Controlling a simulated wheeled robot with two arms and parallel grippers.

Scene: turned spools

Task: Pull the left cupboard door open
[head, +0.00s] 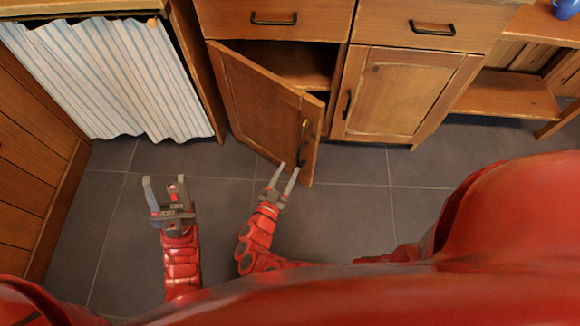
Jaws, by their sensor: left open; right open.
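The left cupboard door (255,100) is a wooden panel that stands partly open. It is hinged at its left side and its free edge swings out toward me. Part of the cupboard's inside (300,62) shows behind the door.
The right cupboard door (395,95) is shut, with drawers (428,24) above. A striped curtain (110,75) hangs at the left. A low wooden shelf (508,95) and a blue vessel (566,8) are at the right. The grey tiled floor (345,215) is clear.

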